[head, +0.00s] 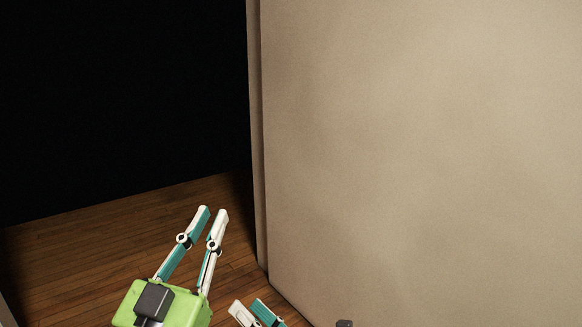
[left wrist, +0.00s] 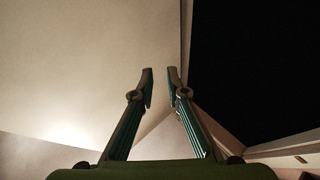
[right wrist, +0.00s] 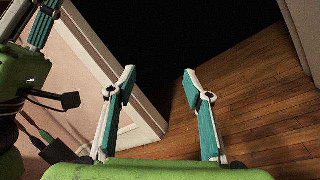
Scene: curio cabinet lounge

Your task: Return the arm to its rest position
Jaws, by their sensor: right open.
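My left gripper (head: 213,212) is in the lower left of the head view, above the wooden floor. Its two white and teal fingers stand apart with a narrow gap. In the left wrist view the left gripper (left wrist: 160,72) has nothing between its fingertips. My right gripper (head: 247,305) shows only its fingertips at the bottom edge of the head view. In the right wrist view the right gripper (right wrist: 159,78) is open wide and empty, facing a dark opening and floor. The rest of the right arm is hidden below the head view.
A large beige wall (head: 430,150) fills the right of the head view, close to the grippers. A dark opening (head: 120,90) lies to the left, with bare wooden floor (head: 80,250) below. A white door frame (right wrist: 105,65) stands left in the right wrist view.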

